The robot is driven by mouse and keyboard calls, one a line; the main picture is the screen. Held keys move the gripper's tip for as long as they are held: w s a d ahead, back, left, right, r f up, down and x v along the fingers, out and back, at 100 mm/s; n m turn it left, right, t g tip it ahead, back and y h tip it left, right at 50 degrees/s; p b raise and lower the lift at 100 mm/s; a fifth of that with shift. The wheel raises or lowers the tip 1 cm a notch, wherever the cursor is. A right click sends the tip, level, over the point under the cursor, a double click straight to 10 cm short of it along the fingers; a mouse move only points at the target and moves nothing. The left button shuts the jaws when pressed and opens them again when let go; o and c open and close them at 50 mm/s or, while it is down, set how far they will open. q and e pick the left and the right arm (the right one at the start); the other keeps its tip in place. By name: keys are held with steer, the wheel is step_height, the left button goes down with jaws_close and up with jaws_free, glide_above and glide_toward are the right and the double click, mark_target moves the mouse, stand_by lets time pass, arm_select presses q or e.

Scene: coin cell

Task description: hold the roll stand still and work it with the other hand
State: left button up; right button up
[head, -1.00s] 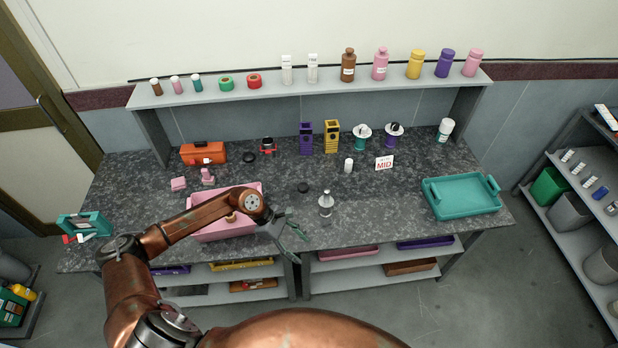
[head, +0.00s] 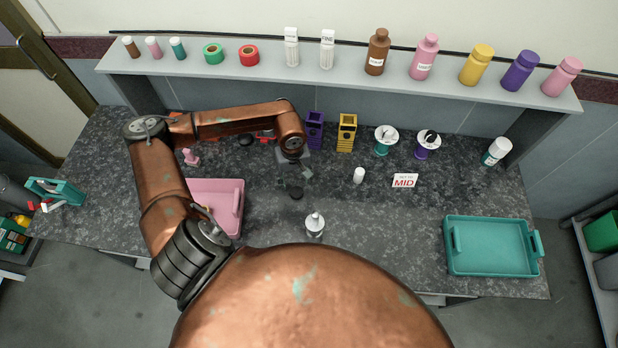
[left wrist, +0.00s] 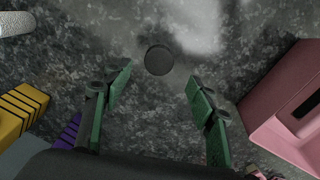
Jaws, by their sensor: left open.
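Two stands with white discs and dark tops, one teal (head: 386,140) and one purple (head: 427,144), are upright at the back of the counter. I cannot tell whether either is the roll stand. My left gripper (head: 294,178) is open and empty, pointing down over the counter, left of both stands. A small black disc (head: 296,194) lies just below it. In the left wrist view the disc (left wrist: 158,60) appears between and beyond the open fingertips (left wrist: 160,76), with nothing gripped. My right gripper is not in view.
A pink tray (head: 229,190) lies left of my gripper, partly behind my arm. A pump bottle (head: 315,224), white bottle (head: 359,175) and MID sign (head: 404,181) stand nearby. Purple (head: 315,130) and yellow (head: 347,133) holders stand behind. Counter is clear before the teal tray (head: 491,247).

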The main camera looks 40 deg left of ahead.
mark_target(296, 191)
arm_select(q)
steer(key=shift+w+a, duration=0.1)
steer(key=shift+w, duration=0.1)
steer(key=shift+s+r, duration=0.1)
steer(key=shift+f, duration=1.35)
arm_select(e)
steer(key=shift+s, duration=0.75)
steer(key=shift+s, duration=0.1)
arm_select(q)
steer(key=shift+f, duration=0.1)
step_height(296, 191, down, 5)
steer(key=shift+p, duration=0.4)
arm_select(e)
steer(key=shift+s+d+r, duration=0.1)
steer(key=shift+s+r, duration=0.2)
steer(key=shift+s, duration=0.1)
arm_select(q)
steer(key=shift+c, duration=0.6)
